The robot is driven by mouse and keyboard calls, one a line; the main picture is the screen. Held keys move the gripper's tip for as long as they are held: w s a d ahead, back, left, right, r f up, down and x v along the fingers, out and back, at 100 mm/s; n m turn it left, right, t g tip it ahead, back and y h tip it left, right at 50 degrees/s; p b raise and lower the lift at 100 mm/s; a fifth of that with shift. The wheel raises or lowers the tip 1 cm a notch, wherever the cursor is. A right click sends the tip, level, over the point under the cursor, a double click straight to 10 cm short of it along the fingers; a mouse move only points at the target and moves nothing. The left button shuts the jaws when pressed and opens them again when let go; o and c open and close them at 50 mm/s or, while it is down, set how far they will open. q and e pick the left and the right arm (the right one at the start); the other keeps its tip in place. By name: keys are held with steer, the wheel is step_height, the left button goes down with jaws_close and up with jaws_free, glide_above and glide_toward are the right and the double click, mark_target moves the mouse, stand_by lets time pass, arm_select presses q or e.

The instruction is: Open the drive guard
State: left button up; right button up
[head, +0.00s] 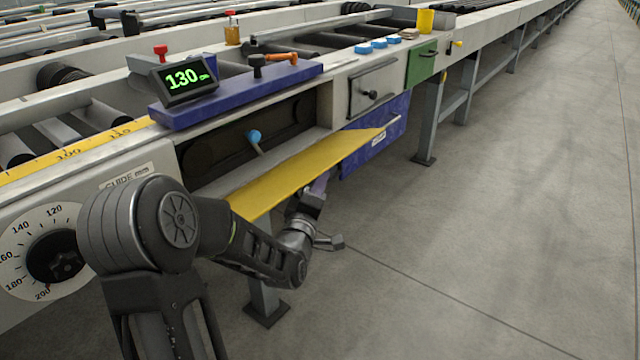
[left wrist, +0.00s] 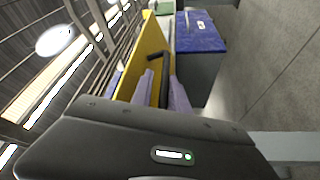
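The drive guard is a yellow panel (head: 300,172), tilted outward from the front of the table, with the dark recess above it exposed. My left arm reaches under it from the lower left. My left gripper (head: 318,188) is below the panel and partly hidden by it. In the left wrist view the guard (left wrist: 149,45) stands edge-on ahead, with a black bar handle (left wrist: 164,82) on its face. The fingers of the left gripper (left wrist: 163,88) are apart, one on each side of the handle, with some gap showing. My right gripper is not in view.
A blue-tipped lever (head: 254,137) sticks out of the recess. A blue box (head: 372,145) hangs under the table just right of the guard and shows in the left wrist view (left wrist: 200,32). A table leg (head: 265,298) stands below. The floor at right is clear.

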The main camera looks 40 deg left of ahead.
arm_select(q)
steer(key=shift+o, duration=1.3)
steer(key=shift+r, duration=0.1)
steer(key=p+v, duration=0.1)
steer(key=v, duration=0.6)
steer(key=shift+s+p, duration=0.3)
steer(key=shift+s, duration=0.05)
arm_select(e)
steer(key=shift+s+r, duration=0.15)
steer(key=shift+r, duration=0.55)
arm_select(q)
steer(key=shift+d+f, duration=0.15)
steer(key=shift+f, duration=0.1)
